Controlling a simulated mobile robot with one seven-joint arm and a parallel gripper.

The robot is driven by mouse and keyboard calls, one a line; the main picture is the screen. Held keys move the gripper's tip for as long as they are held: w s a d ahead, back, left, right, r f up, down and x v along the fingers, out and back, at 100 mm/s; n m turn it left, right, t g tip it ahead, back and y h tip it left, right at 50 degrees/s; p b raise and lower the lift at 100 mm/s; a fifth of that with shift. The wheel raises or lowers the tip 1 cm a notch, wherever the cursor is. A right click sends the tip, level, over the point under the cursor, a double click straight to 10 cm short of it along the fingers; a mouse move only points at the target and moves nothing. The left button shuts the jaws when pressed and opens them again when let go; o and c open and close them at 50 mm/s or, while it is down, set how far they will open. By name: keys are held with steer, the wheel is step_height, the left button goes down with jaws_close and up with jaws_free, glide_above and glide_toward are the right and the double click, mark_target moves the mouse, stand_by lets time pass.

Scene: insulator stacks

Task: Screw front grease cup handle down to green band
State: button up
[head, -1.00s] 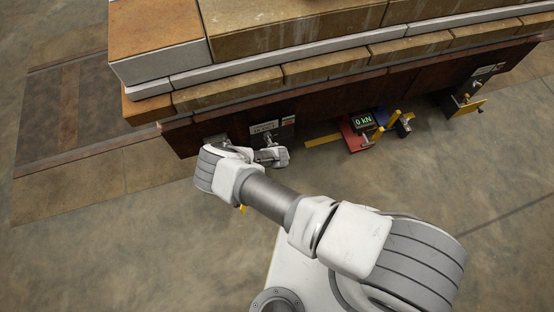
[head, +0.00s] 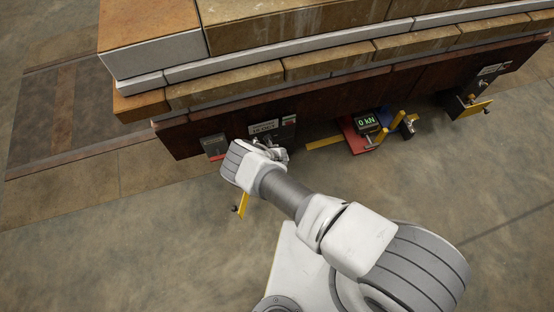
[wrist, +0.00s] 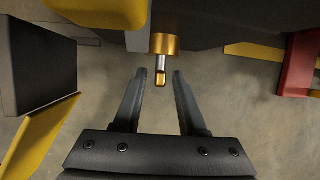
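In the wrist view a brass grease cup (wrist: 163,43) projects from a dark surface, with a bare silver stem and a small brass-coloured tip, likely its handle (wrist: 161,78). My gripper (wrist: 159,76) is open. Its two dark fingers lie left and right of the tip, with gaps on both sides. I see no green band. In the head view my gripper (head: 278,151) is at the dark red beam (head: 338,100), below a small placard (head: 263,127); my wrist hides part of it, and I cannot make out the cup there.
A red unit with a "0 kN" display (head: 367,122) and yellow levers stands to the right. A yellow bar (head: 323,142) lies between. A grey box with a red edge (head: 214,146) is on the beam to the left. Brick courses (head: 225,85) rise above. The front floor is open.

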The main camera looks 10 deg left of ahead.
jaws_close()
steer(key=shift+w+d+m+g+y, duration=0.2)
steer(key=shift+d+m+g+y, duration=0.15)
steer(key=shift+g+y, duration=0.5)
steer(key=shift+w+d+f+m+g+y, duration=0.15)
steer(key=shift+g+y, duration=0.15)
steer(key=shift+y, duration=0.5)
steer(key=shift+d+m+g+y, duration=0.15)
steer(key=shift+g+y, duration=0.2)
steer(key=shift+y, duration=0.4)
steer(key=shift+w+d+f+m+g+y, duration=0.15)
steer(key=shift+g+y, duration=0.15)
steer(key=shift+y, duration=0.5)
steer(key=shift+s+a+r, duration=0.1)
steer(key=shift+a, duration=0.05)
